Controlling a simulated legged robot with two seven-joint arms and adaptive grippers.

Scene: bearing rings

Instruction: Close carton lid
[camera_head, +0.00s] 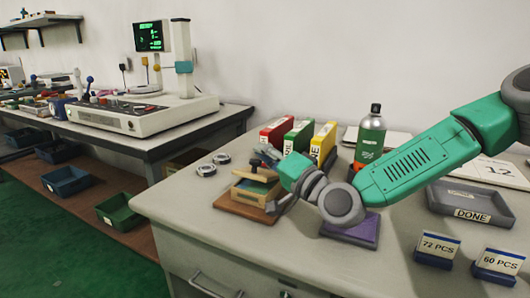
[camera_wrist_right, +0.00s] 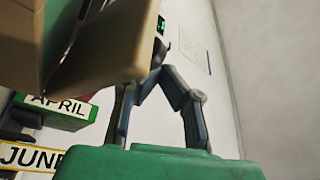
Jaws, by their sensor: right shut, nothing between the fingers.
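The small tan carton (camera_head: 249,194) sits on a brown board near the front edge of the grey bench. Its lid flap (camera_head: 257,174) shows as a tan panel at the top, tilted, not lying flat. My right gripper (camera_head: 266,156) reaches in from the right, just above and behind the carton, shut and empty. In the right wrist view the carton (camera_wrist_right: 22,45) fills the upper left, and its lid flap (camera_wrist_right: 118,45) extends toward my right fingers (camera_wrist_right: 160,72). The fingertips are at or behind the flap's edge; contact cannot be told. My left gripper is not in view.
Red, green and yellow binders (camera_head: 323,144) stand behind the carton. A green spray bottle (camera_head: 370,138) stands near my forearm. A purple pad (camera_head: 361,231) lies right of the carton, and a grey DONE tray (camera_head: 470,197) lies farther right. Round metal rings (camera_head: 206,169) lie at left.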

